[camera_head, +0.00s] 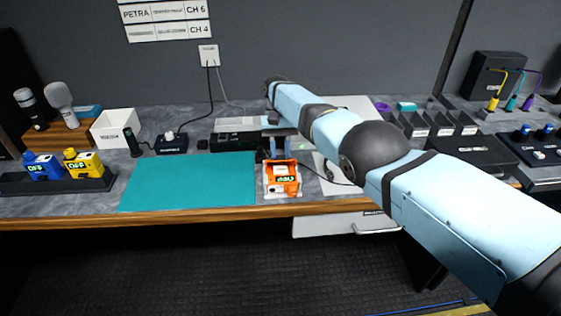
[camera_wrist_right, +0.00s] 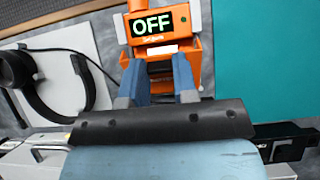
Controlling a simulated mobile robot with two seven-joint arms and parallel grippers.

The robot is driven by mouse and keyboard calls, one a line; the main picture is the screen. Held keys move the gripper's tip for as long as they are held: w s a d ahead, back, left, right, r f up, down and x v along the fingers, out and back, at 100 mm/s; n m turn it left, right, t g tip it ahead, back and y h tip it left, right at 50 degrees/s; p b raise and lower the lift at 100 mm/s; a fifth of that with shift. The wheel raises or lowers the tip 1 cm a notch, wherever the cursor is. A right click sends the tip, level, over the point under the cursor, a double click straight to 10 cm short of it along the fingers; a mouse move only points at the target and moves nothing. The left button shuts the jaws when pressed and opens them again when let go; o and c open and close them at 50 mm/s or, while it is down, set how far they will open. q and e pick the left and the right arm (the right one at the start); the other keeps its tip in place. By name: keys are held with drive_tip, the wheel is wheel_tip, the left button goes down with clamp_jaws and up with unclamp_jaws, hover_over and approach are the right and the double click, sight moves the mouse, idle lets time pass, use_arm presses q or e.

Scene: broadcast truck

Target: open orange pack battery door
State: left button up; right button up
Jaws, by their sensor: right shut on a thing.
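The orange pack (camera_head: 281,179) lies on a small light tray at the front of the desk, right of the teal mat. In the right wrist view the orange pack (camera_wrist_right: 163,22) shows a dark screen reading OFF. My right gripper (camera_head: 279,157) reaches down to the pack's far end. In the right wrist view my right gripper (camera_wrist_right: 158,84) has its two blue fingers at the pack's end, shut on a part of it. The battery door cannot be made out clearly between the fingers. My left gripper is not in view.
The teal mat (camera_head: 189,181) is bare. Blue (camera_head: 43,167) and yellow (camera_head: 84,163) packs stand in a dark holder at the left. A white box (camera_head: 115,127) stands behind. Headphones (camera_wrist_right: 30,78) lie beside the pack. Dark bins (camera_head: 436,124) stand at the right.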

idle(0.4)
drive_tip(key=o, duration=0.5)
drive_tip(key=shift+o, duration=0.8)
drive_tip(key=shift+a, duration=0.1)
